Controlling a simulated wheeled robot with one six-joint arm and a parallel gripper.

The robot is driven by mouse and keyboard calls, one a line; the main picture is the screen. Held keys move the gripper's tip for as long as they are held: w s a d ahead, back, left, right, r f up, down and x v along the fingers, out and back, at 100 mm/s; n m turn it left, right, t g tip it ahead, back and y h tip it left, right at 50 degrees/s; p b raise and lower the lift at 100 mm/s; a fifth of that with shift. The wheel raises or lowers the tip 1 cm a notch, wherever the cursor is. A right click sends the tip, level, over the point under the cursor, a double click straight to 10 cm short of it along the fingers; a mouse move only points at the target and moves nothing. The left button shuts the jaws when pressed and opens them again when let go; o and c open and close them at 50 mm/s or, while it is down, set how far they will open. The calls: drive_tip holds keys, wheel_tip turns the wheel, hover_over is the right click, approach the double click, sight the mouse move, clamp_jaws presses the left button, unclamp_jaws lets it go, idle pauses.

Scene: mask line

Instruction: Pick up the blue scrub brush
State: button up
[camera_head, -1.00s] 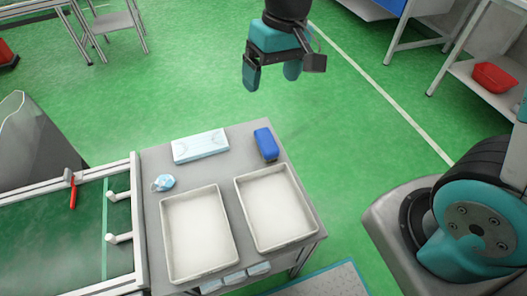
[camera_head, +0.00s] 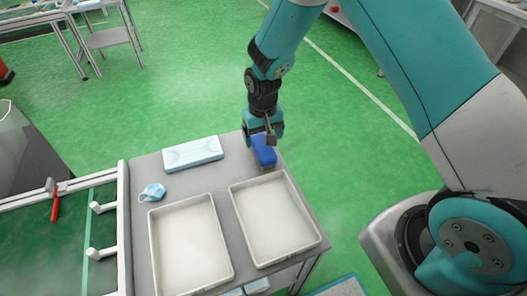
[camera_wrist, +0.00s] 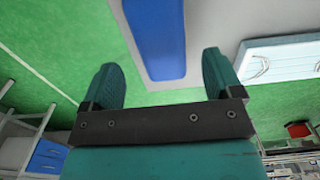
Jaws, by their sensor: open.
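The blue scrub brush (camera_head: 264,152) lies on the grey table (camera_head: 148,166) near its far right corner, just behind the right tray. My gripper (camera_head: 262,130) is over the brush's far end, with its fingers open and pointing down. In the wrist view the brush (camera_wrist: 155,35) shows as a blue block in front of the gap between the two open fingers (camera_wrist: 170,85). Nothing is held. The gripper hides part of the brush's far end in the head view.
Two empty white trays (camera_head: 190,245) (camera_head: 275,220) fill the table's near part. A railed green line (camera_head: 75,240) adjoins on the left.

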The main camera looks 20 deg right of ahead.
sight(262, 144)
drive_tip(key=shift+w+a+f, duration=0.1)
drive_tip(key=shift+w+f, duration=0.05)
drive_tip(key=shift+f, duration=2.9)
drive_tip(key=c, duration=1)
drive_tip(key=shift+r, duration=0.15)
wheel_tip(262, 144, up, 20)
drive_tip(key=shift+f+p, duration=0.1)
drive_tip(key=shift+p, duration=0.55)
